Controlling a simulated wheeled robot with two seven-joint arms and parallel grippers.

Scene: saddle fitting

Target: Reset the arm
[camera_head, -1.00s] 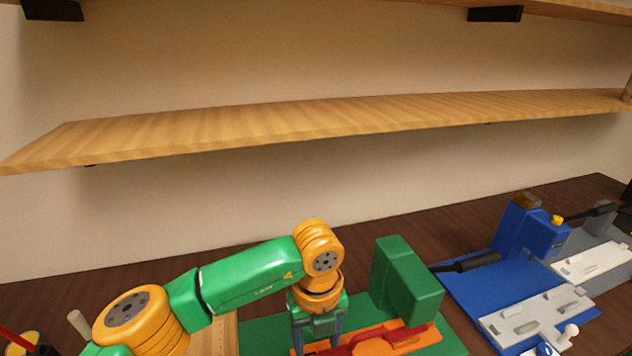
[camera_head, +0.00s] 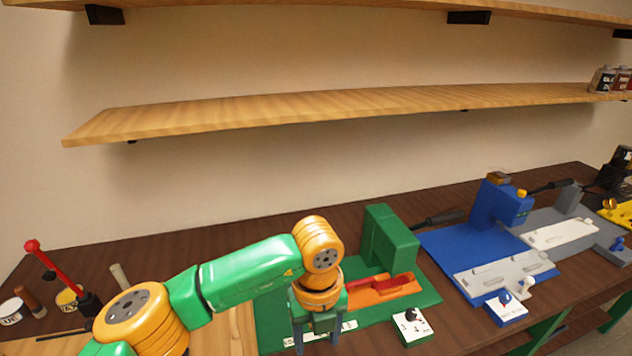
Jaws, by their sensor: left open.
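My left arm comes in from the lower left, green and orange. Its gripper (camera_head: 318,332) points down, open, with its two grey fingers apart and nothing seen between them. It hangs in front of the left part of the green fixture (camera_head: 428,294). On that fixture, a red piece (camera_head: 398,283) lies on an orange plate (camera_head: 376,297), to the right of the gripper and apart from it. My right gripper is not in view.
A blue station (camera_head: 445,246) with a grey plate and a grey station (camera_head: 585,222) stand to the right. A red-handled tool (camera_head: 58,265) stands at left. A wooden shelf (camera_head: 300,112) spans above.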

